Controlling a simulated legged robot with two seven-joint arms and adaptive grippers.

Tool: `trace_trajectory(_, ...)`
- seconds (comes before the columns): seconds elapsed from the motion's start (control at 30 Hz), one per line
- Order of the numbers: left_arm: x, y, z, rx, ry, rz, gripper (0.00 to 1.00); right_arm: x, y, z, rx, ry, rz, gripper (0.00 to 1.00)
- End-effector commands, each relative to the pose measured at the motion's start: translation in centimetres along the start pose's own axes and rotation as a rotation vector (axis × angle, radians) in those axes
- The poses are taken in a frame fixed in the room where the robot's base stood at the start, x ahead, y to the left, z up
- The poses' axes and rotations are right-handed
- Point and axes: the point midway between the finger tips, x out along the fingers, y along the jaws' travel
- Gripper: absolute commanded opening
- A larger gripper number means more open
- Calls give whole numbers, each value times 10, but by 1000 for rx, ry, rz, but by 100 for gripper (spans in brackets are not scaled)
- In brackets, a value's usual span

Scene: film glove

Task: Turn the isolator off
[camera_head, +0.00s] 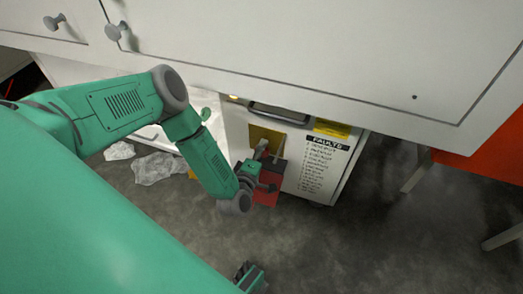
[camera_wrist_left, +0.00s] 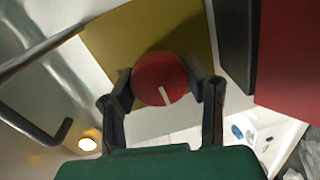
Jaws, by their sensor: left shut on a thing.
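The isolator is a round red knob (camera_wrist_left: 158,74) with a white pointer line, on a yellow plate (camera_wrist_left: 135,35) in the left wrist view. The line points down and slightly right in that picture. My left gripper (camera_head: 263,158) is at the front of the white cabinet, by the same yellow plate (camera_head: 262,134) in the head view. Its fingers sit on either side of the knob and are shut on it. In the head view the gripper hides the knob. A small dark and green part, perhaps my right gripper (camera_head: 248,277), shows at the bottom edge; its jaws are unclear.
A red box (camera_head: 268,190) is close beside the gripper. A bar handle (camera_head: 280,113) and a lit lamp (camera_head: 234,98) are above the plate. A FAULTS label (camera_head: 322,160) is to the right. A white drawer front (camera_head: 300,45) overhangs the cabinet. Crumpled pieces (camera_head: 155,168) lie on the floor.

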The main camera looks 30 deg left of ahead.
Motion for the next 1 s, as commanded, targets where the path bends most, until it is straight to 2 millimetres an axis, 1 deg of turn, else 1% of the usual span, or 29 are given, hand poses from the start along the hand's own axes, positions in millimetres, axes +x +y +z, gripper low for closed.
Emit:
trace_trajectory(0.03,-3,-5,0,0,-4,-12,12,0,0,0,0,0,0,40)
trace_trajectory(0.33,-3,-5,0,1,-4,-12,11,0,0,0,0,0,0,40)
trace_trajectory(0.37,-3,-5,0,1,-3,-12,51,0,0,0,0,0,0,40)
trace_trajectory(0.4,-3,-4,0,1,-3,-11,63,0,0,0,0,0,0,40)
trace_trajectory(0.77,-4,-2,0,-1,-2,-4,63,0,0,1,0,2,0,40)
trace_trajectory(0.87,-13,-2,0,-1,-2,-5,63,0,0,1,0,2,0,40)
trace_trajectory(0.97,-30,-2,0,-1,-4,-7,63,0,0,1,0,2,0,40)
trace_trajectory(1.0,-39,-3,0,-1,-4,-7,63,0,0,1,0,2,0,40)
